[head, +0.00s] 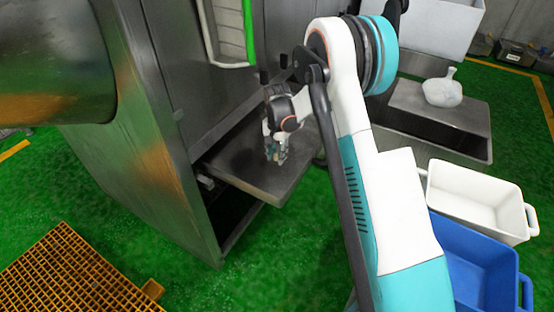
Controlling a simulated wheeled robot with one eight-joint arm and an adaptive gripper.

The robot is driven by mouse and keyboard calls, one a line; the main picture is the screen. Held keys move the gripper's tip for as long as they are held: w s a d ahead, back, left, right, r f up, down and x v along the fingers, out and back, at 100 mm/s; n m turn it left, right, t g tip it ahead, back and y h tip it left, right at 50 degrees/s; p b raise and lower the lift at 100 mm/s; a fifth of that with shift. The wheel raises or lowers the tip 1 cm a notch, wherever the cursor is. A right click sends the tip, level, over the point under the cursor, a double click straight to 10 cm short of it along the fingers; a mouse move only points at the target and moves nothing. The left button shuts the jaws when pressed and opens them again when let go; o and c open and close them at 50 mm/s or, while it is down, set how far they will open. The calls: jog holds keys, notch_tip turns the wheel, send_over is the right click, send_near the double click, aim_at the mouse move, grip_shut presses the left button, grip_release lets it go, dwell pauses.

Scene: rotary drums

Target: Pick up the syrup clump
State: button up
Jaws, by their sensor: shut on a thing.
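My gripper (276,155) points down over the metal shelf (255,180) that juts from the steel machine, near the middle of the head view. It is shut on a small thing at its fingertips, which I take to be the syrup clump. The clump is too small and too covered by the fingers to make out its shape or colour. I cannot tell whether it touches the shelf or is lifted off it.
The steel cabinet (150,150) rises left of the shelf. A white bin (475,190) and a blue bin (470,262) stand at right. A pale sack (442,90) lies on a metal stand behind. An orange grate (65,275) lies on the green floor at lower left.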

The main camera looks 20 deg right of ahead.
aim_at(277, 155)
notch_tip(277, 155, up, 14)
jog(key=p, duration=0.4)
jog(key=shift+f, duration=0.15)
